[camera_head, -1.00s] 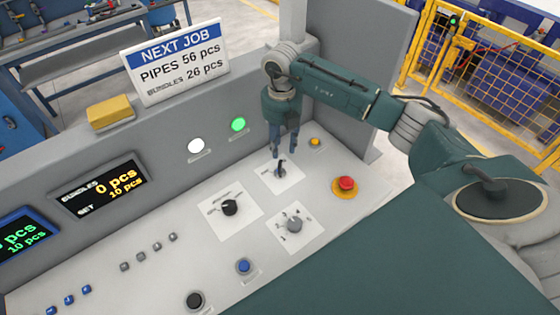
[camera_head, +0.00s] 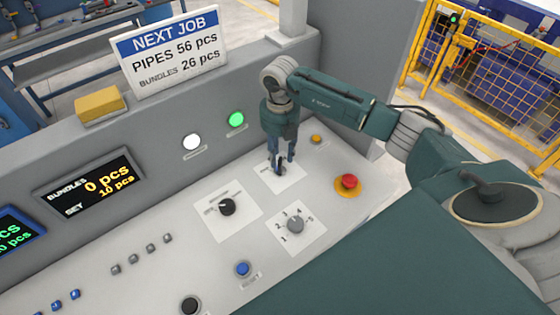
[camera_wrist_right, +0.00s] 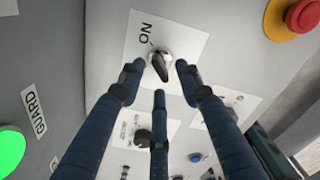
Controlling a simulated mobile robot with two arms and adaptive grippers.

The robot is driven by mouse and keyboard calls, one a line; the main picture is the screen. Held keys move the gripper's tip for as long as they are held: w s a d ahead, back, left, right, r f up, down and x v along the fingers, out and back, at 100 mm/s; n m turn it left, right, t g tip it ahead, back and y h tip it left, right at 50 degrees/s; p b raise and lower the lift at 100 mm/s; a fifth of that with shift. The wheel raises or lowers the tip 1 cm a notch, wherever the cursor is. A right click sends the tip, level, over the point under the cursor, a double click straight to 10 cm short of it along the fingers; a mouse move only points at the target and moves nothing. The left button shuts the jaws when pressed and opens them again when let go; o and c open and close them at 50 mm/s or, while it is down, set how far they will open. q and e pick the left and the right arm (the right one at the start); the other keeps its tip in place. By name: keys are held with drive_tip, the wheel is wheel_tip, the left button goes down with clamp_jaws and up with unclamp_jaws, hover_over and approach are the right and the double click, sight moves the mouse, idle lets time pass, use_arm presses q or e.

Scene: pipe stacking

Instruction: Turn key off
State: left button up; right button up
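The key switch (camera_head: 281,169) sits on a white plate on the sloped grey console, partly hidden behind my right fingers in the head view. In the wrist view, the dark key (camera_wrist_right: 160,66) stands in a round silver lock, with an "ON" label on the plate beside it. My right gripper (camera_head: 281,160) points down at the key. In the wrist view its three blue fingers (camera_wrist_right: 158,82) are spread around the key, with gaps showing; I see no contact. My left gripper is in neither view.
A red emergency button (camera_head: 348,182) is right of the key, and a small yellow button (camera_head: 316,139) is behind it. A black selector knob (camera_head: 227,207) and a grey numbered knob (camera_head: 295,225) are in front. The raised console wall (camera_head: 335,80) stands behind.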

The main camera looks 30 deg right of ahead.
sight(280, 161)
drive_tip(key=shift+f+b, duration=0.35)
drive_tip(key=shift+f, duration=0.3)
drive_tip(key=shift+f+b, duration=0.6)
drive_tip(key=shift+f, duration=0.5)
drive_tip(key=shift+f+b, duration=0.45)
drive_tip(key=shift+b, duration=0.1)
drive_tip(key=shift+f, duration=0.15)
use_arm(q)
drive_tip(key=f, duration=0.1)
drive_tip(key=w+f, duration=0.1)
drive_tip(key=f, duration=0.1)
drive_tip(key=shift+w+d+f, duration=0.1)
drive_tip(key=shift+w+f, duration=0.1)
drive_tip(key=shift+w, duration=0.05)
use_arm(e)
clamp_jaws()
